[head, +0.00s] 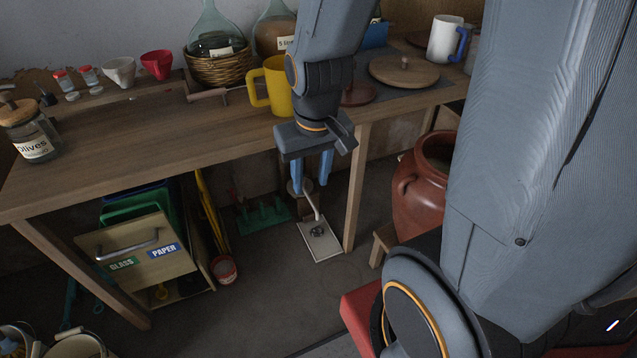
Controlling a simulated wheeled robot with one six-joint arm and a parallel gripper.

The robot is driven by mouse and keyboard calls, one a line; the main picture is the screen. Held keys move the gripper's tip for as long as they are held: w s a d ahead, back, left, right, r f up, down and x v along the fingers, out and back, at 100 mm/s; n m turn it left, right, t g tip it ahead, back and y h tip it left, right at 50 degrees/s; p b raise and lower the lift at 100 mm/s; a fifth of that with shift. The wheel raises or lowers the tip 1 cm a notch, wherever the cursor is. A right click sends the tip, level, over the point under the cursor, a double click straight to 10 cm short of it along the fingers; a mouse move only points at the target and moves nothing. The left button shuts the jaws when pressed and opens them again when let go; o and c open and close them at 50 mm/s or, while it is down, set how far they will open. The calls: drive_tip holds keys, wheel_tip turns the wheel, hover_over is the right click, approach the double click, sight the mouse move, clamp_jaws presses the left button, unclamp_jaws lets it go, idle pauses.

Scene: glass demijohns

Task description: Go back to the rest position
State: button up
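My gripper (312,185) points down in front of the workbench's front edge, near the middle of the view. Its two bluish fingers stand apart, and I see nothing held between them. My arm comes down from the top and covers part of the bench behind it. A pale flat thing with a light handle (320,242) lies low behind and below the fingers; the handle's upper end is partly hidden by them.
The wooden bench (130,140) carries a yellow mug (274,88), a demijohn in a basket (217,62), an olives jar (30,135) and a round board (404,72). A brown urn (420,190) stands right. A GLASS/PAPER bin (140,248) sits below. Floor between is mostly clear.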

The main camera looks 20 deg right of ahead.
drive_tip(key=s, duration=0.1)
drive_tip(key=s+r+g, duration=0.1)
drive_tip(key=s, duration=0.1)
drive_tip(key=shift+s+d, duration=0.1)
drive_tip(key=shift+s, duration=0.15)
